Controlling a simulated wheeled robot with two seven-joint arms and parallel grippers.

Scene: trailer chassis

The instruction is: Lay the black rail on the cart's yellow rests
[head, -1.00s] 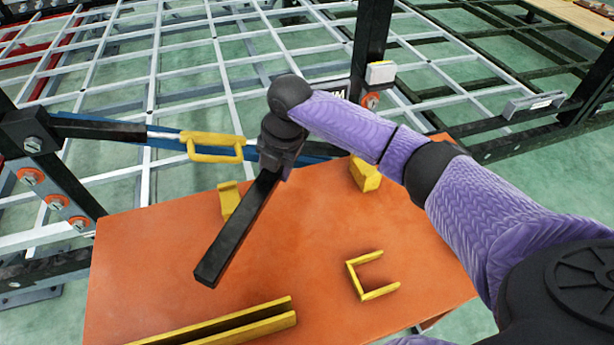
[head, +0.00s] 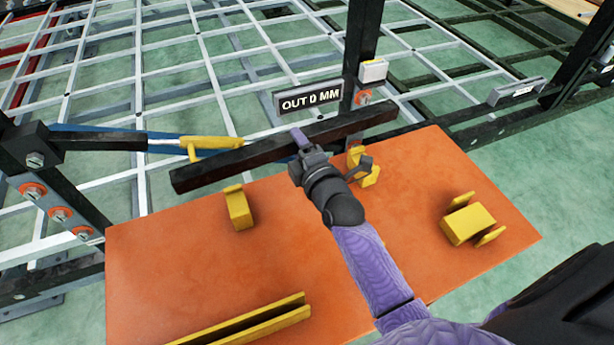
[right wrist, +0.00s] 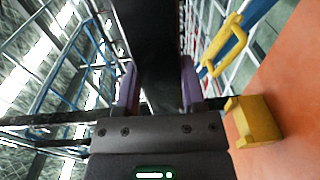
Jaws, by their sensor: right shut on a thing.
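My right gripper (head: 304,146) is shut on the black rail (head: 235,162) near its middle. The rail lies across the picture, its left end nearer me, seemingly above the cart's far edge; the exact gap is unclear. In the right wrist view the rail (right wrist: 148,40) runs between my purple fingers. The orange cart (head: 300,240) has a left yellow rest (head: 239,208) and a right yellow rest (head: 358,157), the latter partly hidden by my gripper. The rail appears beyond the left rest, not seated in either. My left gripper is out of view.
A yellow bracket (head: 467,222) sits on the cart's right side, and a long yellow channel (head: 250,322) lies along its front. Behind the rail are a yellow handle (head: 222,142), a sign reading "OUT 0 MM" (head: 308,96) and a black post (head: 362,45).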

